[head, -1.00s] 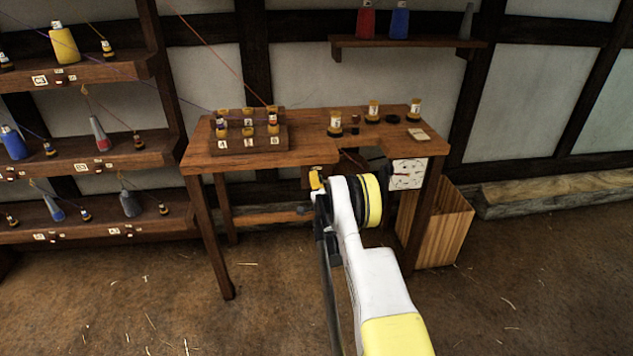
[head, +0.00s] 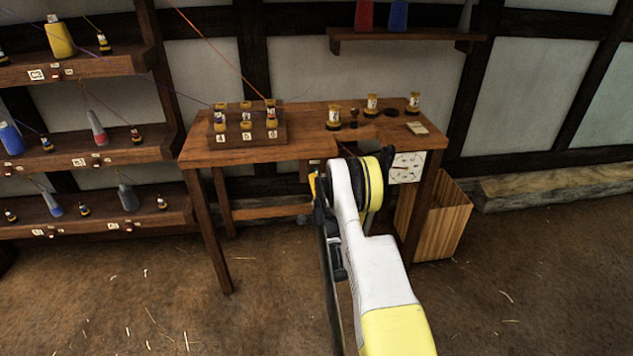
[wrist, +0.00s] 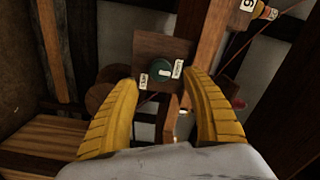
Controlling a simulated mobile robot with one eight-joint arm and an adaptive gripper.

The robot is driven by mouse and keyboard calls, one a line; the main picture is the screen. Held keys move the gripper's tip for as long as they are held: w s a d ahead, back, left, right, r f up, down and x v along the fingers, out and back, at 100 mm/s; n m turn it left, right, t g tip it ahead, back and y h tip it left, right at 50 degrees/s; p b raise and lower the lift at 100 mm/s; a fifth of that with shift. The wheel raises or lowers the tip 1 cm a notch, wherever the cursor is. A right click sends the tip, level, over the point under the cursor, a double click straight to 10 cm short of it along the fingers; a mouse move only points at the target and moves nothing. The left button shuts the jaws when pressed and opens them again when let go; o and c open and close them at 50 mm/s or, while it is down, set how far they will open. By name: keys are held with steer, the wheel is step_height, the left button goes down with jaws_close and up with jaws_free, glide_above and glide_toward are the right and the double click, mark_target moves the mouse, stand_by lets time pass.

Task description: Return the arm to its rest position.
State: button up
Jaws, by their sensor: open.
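My gripper (wrist: 161,80) is open and empty in the wrist view, its two ribbed yellow fingers wide apart. I see no contact between the fingers and the panel. In the head view my arm reaches toward the front of the wooden workbench (head: 300,146). Only a bit of yellow at its far end shows there, so the fingers are mostly hidden.
A white dial (head: 406,168) hangs below the bench's right side, close to my arm. A wooden bin (head: 440,222) stands under that end. Bobbins stand in a numbered rack (head: 247,138) and on the benchtop. A thread shelf (head: 95,158) is at left. The foreground floor is open.

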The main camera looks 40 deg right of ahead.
stand_by(0.5)
steer(key=w+a+r+n+t+y, duration=0.1)
steer(key=w+a+r+n+y, duration=0.25)
steer(key=a+r, duration=0.45)
steer(key=w+a+r+n+y, duration=0.2)
steer(key=w+a+r+n, duration=0.15)
steer(key=a+r, duration=0.45)
steer(key=s+a+r+n+g+y, duration=0.1)
steer(key=s+a+r+n+y, duration=0.15)
steer(key=a+r, duration=0.4)
steer(key=s+a+r+n+g+y, duration=0.1)
steer(key=s+a+r+n+y, duration=0.15)
steer(key=s+a+r, duration=0.4)
steer(key=s+a+f+n+g, duration=0.1)
steer(key=s+a+n+g, duration=0.2)
steer(key=s+a, duration=0.6)
steer(key=s+a+n+g, duration=0.2)
steer(key=s+a+n, duration=0.25)
steer(key=s, duration=0.75)
steer(key=s+f+g+h, duration=0.1)
steer(key=s+f, duration=0.3)
steer(key=s, duration=0.7)
steer(key=shift+s+a+f+n+g, duration=0.2)
steer(key=shift+s+n+g, duration=0.15)
steer(key=shift+g, duration=0.25)
